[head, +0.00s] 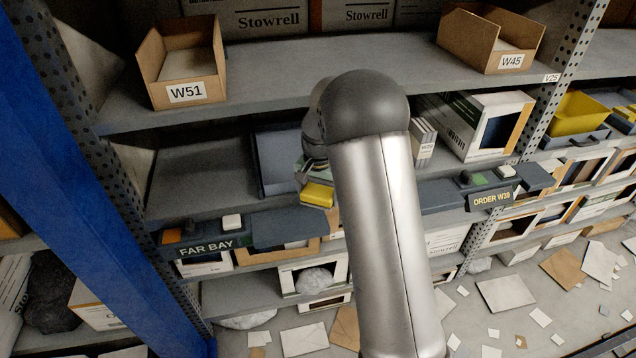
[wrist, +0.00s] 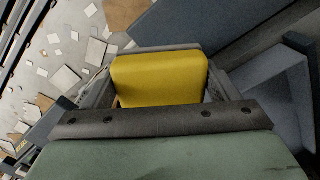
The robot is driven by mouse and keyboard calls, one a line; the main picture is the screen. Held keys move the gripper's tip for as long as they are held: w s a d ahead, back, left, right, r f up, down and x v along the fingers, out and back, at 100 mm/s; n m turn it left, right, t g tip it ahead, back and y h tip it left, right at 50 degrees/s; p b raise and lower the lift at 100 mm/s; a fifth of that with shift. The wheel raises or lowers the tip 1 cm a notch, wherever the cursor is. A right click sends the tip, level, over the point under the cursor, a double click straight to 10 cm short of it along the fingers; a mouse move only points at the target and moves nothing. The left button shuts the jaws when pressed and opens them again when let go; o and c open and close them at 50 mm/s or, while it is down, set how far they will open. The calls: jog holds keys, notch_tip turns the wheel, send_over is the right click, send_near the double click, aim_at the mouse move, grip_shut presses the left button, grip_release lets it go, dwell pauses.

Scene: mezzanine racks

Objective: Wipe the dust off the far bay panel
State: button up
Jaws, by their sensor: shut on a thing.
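My gripper (head: 313,182) is shut on a yellow block (head: 317,195), which looks like a sponge or wiping pad. In the wrist view the yellow block (wrist: 160,80) sits between the dark jaws. The far bay panel (head: 205,248) is a dark ledge labelled FAR BAY at lower left in the head view, with a white block and a small orange-red piece on top. The yellow block is above and to the right of the label and appears apart from the ledge. My arm hides part of the ledge's right side. I cannot make out dust on it.
Bins W51 (head: 185,92) and W45 (head: 511,60) stand on the shelf above. A blue post (head: 70,170) rises at left. Papers (head: 505,293) litter the floor.

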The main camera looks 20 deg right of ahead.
jog(key=shift+r+p, duration=0.45)
jog(key=shift+r, duration=0.6)
